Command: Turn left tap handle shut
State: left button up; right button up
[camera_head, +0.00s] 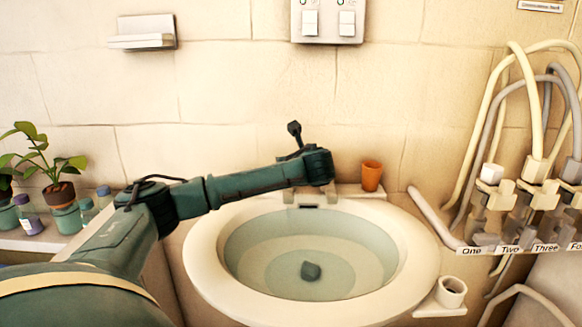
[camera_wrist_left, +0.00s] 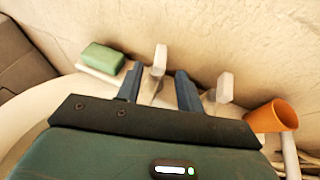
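Two pale tap handles stand near the wall in the left wrist view: the left tap handle (camera_wrist_left: 159,58) and the right one (camera_wrist_left: 225,87). My left gripper (camera_wrist_left: 160,74) is open, with one dark finger on each side of the left handle. I cannot tell whether either finger touches it. In the head view my left gripper (camera_head: 322,166) is over the back rim of the washbasin (camera_head: 212,267) and hides the tap handles. My right gripper is in neither view.
An orange cup (camera_head: 371,175) stands on the back ledge, right of the taps. A green soap block (camera_wrist_left: 102,57) lies left of them. The basin holds water and a dark lump (camera_head: 311,271). Hoses (camera_head: 478,130) hang at right; plants and bottles (camera_head: 28,214) stand at left.

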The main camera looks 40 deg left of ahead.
pick_arm(q)
jog(key=shift+x, duration=2.1)
jog(key=shift+r, duration=0.1)
jog(key=shift+c, duration=0.3)
grip_shut()
